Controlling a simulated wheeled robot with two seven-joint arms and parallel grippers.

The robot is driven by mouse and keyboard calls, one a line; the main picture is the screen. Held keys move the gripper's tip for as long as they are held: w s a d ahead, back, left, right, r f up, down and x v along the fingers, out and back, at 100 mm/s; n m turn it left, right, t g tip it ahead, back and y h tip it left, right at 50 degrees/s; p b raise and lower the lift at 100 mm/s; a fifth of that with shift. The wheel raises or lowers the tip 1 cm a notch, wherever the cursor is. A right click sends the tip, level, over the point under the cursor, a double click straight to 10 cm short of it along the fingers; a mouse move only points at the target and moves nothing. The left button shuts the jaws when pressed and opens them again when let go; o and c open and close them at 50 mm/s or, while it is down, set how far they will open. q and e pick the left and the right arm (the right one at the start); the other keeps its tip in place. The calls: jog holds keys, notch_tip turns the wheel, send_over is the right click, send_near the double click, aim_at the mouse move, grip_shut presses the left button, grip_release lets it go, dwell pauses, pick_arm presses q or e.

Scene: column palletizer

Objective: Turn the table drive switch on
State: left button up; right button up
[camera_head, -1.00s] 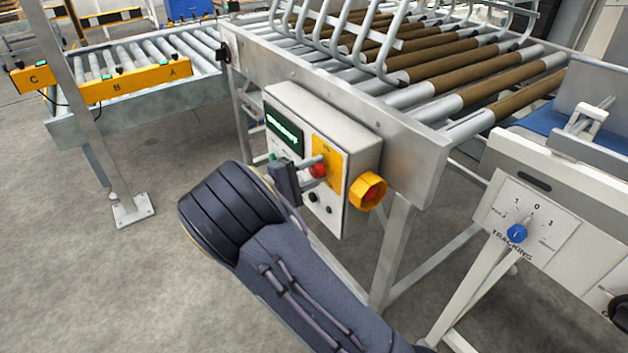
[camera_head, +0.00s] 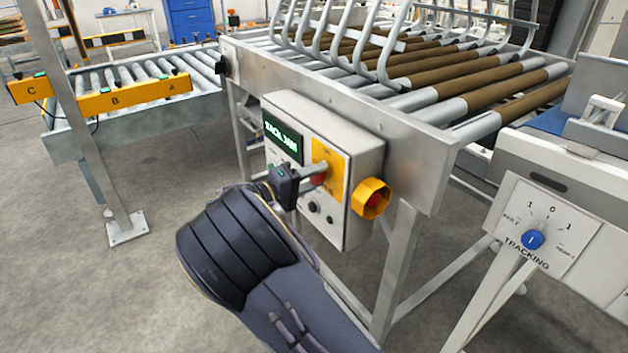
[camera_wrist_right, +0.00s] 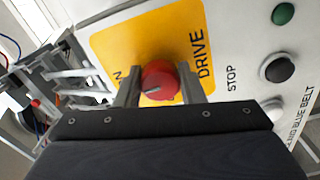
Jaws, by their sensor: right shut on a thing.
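The table drive switch (camera_wrist_right: 160,80) is a red round knob on a yellow plate (camera_wrist_right: 110,50) marked "DRIVE". The plate sits on a grey control box (camera_head: 360,160) fixed to the roller table's side. My right gripper (camera_wrist_right: 160,88) is at the knob, one finger on each side, shut on it. A pale pointer mark shows on the knob's face. In the head view the knob (camera_head: 318,180) is partly hidden by my right gripper (camera_head: 318,173). My left gripper is in neither view.
A yellow-collared red button (camera_head: 372,199) sticks out from the box's right side. A panel with a blue "TRACKING" knob (camera_head: 533,240) stands at the right. Roller conveyors (camera_head: 420,75) lie behind, and a post (camera_head: 85,130) stands at the left. A lit green display (camera_head: 283,137) tops the box.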

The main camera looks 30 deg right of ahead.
dwell(0.3)
jog(key=o, duration=1)
jog(key=a, duration=0.8)
jog(key=shift+s+p, duration=0.3)
jog(key=shift+p, duration=0.05)
jog(key=shift+d, duration=0.1)
